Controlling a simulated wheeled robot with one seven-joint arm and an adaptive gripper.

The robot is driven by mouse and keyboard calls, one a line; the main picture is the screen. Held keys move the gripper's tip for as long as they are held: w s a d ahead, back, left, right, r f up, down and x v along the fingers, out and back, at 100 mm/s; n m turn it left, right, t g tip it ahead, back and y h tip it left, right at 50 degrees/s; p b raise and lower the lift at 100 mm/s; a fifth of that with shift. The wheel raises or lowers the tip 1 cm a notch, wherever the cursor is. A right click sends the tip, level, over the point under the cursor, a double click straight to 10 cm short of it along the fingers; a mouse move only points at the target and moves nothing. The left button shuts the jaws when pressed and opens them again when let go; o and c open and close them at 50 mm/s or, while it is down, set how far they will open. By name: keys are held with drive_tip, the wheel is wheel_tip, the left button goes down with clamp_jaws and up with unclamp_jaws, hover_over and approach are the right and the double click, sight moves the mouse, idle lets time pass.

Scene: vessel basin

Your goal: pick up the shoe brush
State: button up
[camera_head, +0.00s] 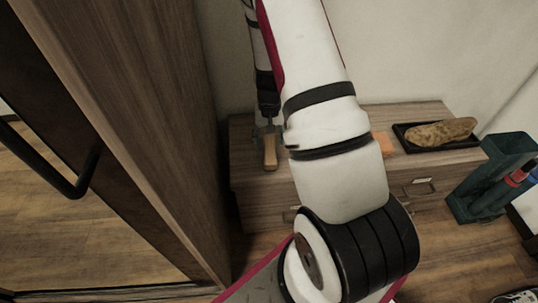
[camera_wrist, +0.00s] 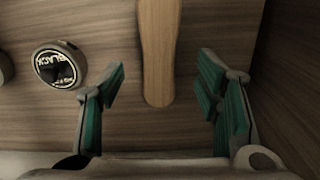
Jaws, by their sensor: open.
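The shoe brush shows its light wooden handle (camera_wrist: 158,55) in the wrist view, with its far end cut off by the top edge. The handle also shows in the head view (camera_head: 270,152), at the left end of the wooden cabinet top. My gripper (camera_wrist: 162,92) is open, its green-padded fingers on either side of the handle and apart from it. In the head view my gripper (camera_head: 268,130) is small and partly hidden, just above the handle. I cannot tell the exact height between them.
A round black tin (camera_wrist: 60,65) lies left of the handle, near the left finger. A black tray (camera_head: 405,137) holding a brown loaf-like item (camera_head: 440,132) sits on the cabinet (camera_head: 250,185) at right. A tall wooden panel (camera_head: 165,110) stands close on the left. A green holder (camera_head: 490,180) stands right.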

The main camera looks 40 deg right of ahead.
sight(270, 149)
drive_tip(key=shift+w+d+f+b, duration=0.1)
drive_tip(key=shift+f+b, duration=0.4)
drive_tip(key=shift+f, duration=0.95)
drive_tip(key=shift+w+d+f+b, duration=0.1)
drive_tip(key=shift+f+b, duration=0.4)
drive_tip(key=shift+f, duration=0.9)
drive_tip(key=c, duration=1.3)
